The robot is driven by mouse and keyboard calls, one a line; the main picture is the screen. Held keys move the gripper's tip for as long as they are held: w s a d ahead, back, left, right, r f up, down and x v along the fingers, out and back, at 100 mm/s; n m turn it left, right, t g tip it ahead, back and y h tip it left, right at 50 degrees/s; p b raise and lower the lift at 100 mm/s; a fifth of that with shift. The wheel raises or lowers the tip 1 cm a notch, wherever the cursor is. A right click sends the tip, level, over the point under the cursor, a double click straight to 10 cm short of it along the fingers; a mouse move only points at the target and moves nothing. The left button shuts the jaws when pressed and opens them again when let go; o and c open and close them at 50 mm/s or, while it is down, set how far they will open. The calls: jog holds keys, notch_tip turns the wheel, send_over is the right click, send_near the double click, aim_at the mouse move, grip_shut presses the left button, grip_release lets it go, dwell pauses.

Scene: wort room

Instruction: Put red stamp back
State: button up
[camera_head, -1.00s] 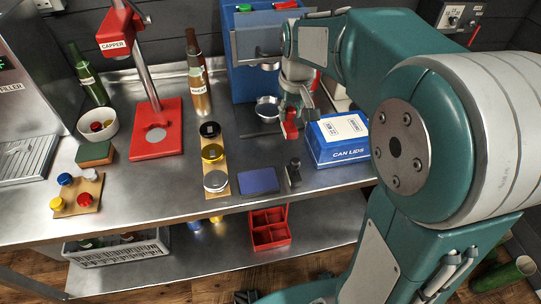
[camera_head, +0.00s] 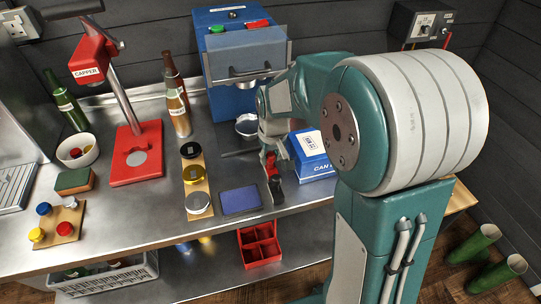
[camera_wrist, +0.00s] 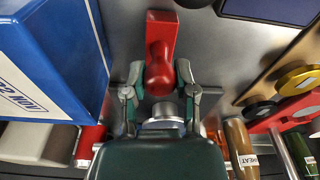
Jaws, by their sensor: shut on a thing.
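The red stamp (camera_wrist: 160,35) is between the fingers of my gripper (camera_wrist: 160,92), which is shut on its rounded handle end. In the head view the stamp (camera_head: 270,163) is beside the blue CAN LIDS box, and my gripper (camera_head: 272,148) is partly hidden by my own arm. A small dark stamp (camera_head: 277,190) stands just in front of it, right of the dark blue ink pad (camera_head: 240,200). Whether the red stamp touches the bench I cannot tell.
The CAN LIDS box (camera_head: 312,160) is close on the right. A board with round lids (camera_head: 195,178) lies left of the pad. A red divided tray (camera_head: 260,246) sits on the lower shelf. The blue machine (camera_head: 243,95) stands behind.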

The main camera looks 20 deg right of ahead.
aim_at(270, 161)
jog(key=o, duration=0.9)
jog(key=shift+a, duration=0.5)
jog(key=shift+d+r, duration=0.2)
jog(key=shift+r, duration=0.3)
notch_tip(270, 161, up, 10)
jog(key=s, duration=0.1)
jog(key=shift+s+r+m+t, duration=0.25)
jog(key=shift+s+r+t, duration=0.35)
jog(key=shift+s, duration=2.75)
jog(key=shift+s+r+m+t, duration=0.35)
jog(key=shift+s+t, duration=0.45)
jog(key=shift+s, duration=2.5)
jog(key=shift+s+r+m+t, duration=0.2)
jog(key=shift+s+r+t, duration=0.4)
jog(key=shift+s, duration=2.75)
jog(key=shift+f, duration=0.15)
